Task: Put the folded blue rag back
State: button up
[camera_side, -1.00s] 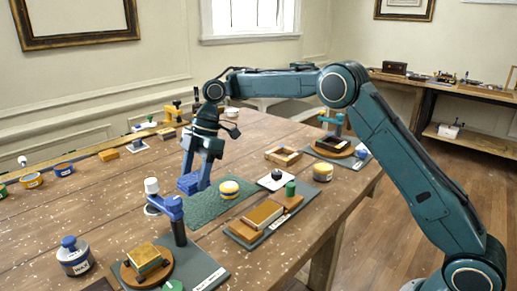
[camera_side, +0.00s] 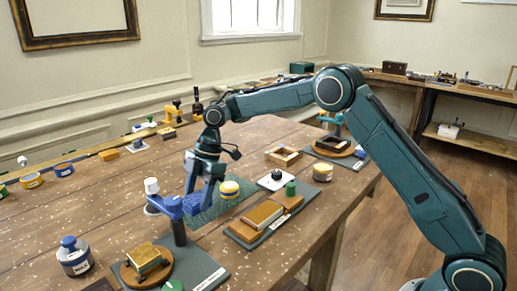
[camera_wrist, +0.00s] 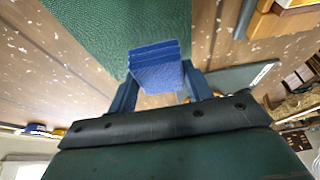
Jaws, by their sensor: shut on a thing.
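The folded blue rag (camera_side: 192,204) is between the fingers of my gripper (camera_side: 202,194), at the left part of the green textured mat (camera_side: 222,199) in the side view. A blue clamp-like post in front hides part of that spot. In the wrist view the rag (camera_wrist: 158,70) shows as stacked folds, with a finger of my gripper (camera_wrist: 161,84) on each side. The mat (camera_wrist: 110,28) lies beyond it at upper left, with bare wood to the right. I cannot tell whether the rag touches a surface.
The blue clamp (camera_side: 172,208) stands close in front of the rag. A grey board with wooden blocks (camera_side: 243,233) lies nearer. Bare table (camera_side: 105,205) is free at left.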

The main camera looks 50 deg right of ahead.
jog(key=shift+f, duration=1)
jog(key=shift+f, duration=0.1)
jog(key=o, duration=0.9)
jog(key=shift+o, duration=0.2)
jog(key=v, duration=1.2)
